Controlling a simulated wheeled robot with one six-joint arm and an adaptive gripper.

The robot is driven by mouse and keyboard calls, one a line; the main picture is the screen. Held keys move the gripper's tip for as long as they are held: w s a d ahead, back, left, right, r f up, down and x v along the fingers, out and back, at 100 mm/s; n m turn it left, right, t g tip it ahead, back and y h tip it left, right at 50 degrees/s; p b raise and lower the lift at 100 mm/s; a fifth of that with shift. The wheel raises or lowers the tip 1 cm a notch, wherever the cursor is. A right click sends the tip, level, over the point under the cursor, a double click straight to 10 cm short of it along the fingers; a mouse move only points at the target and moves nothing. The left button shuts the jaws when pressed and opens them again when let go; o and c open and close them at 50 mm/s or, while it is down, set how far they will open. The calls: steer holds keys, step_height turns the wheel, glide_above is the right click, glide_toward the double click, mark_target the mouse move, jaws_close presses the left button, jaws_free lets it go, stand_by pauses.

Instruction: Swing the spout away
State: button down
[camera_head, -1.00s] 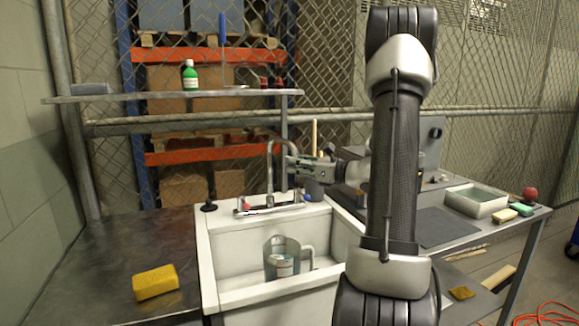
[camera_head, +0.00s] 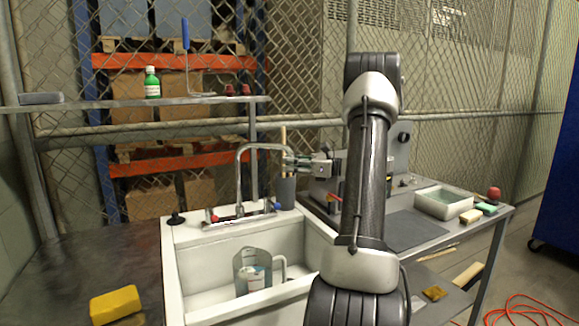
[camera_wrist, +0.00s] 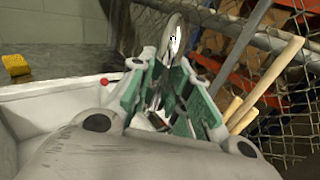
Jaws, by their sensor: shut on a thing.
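The chrome spout (camera_head: 258,145) rises from the tap base (camera_head: 240,217) at the back of the white sink (camera_head: 185,255). Its arch bends out to the right in the head view, with its end at my gripper (camera_head: 287,162). My gripper is shut on the spout near that end. In the wrist view the shiny spout (camera_wrist: 174,38) runs between the green-padded fingers of my gripper (camera_wrist: 172,88). The fingers hide part of it. A clear jug (camera_head: 252,270) stands in the basin, left of and below the spout's end.
A grey holder (camera_head: 286,192) with wooden handles stands behind the sink, just below my gripper. A shelf (camera_head: 130,106) carries a green bottle (camera_head: 152,83). A yellow sponge (camera_head: 116,304) lies on the left counter. A bench with a white tray (camera_head: 443,203) is at the right.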

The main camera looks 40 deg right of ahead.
steer(key=shift+w+d, duration=0.15)
steer(key=shift+d, duration=0.05)
stand_by(0.3)
steer(key=c, duration=1.3)
jaws_free()
steer(key=v, duration=1.2)
